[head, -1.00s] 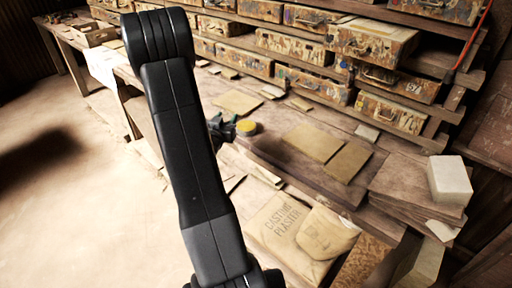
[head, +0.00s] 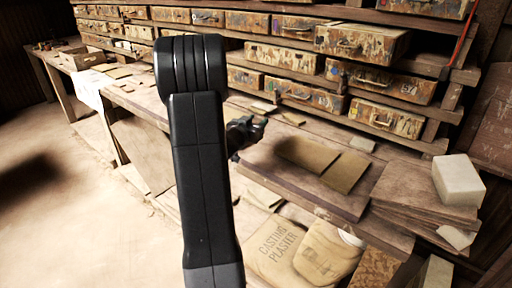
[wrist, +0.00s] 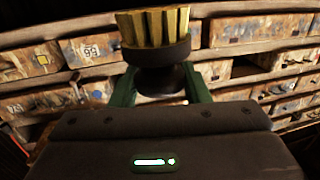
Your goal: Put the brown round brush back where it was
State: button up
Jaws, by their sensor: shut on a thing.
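The round brush (wrist: 155,50) has a dark brown body and stiff tan bristles. In the wrist view my gripper (wrist: 160,82) is shut on its dark lower part between the two green fingers. The bristles point up in that picture. In the head view my gripper (head: 246,132) is in front of the shelves, over the workbench (head: 280,186), partly hidden by my arm. The brush cannot be made out there. I cannot tell which spot the brush came from.
Paint-stained cases (head: 362,43) fill the shelves behind the bench. Flat tan boards (head: 345,171) lie on the bench. A pale block (head: 458,180) sits on stacked boards at the right. A casting plaster bag (head: 276,246) is below the bench front. Open floor lies left.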

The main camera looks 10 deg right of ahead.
jog(key=shift+f, duration=3.3)
jog(key=shift+f+b, duration=0.25)
jog(key=shift+b, duration=0.05)
jog(key=o, duration=1.1)
jog(key=shift+r, duration=0.1)
jog(key=shift+r+p, duration=0.25)
jog(key=shift+p, duration=0.1)
jog(key=b+v, duration=0.1)
jog(key=v, duration=1.1)
jog(key=shift+a+f+b, duration=0.1)
jog(key=shift+b, duration=0.3)
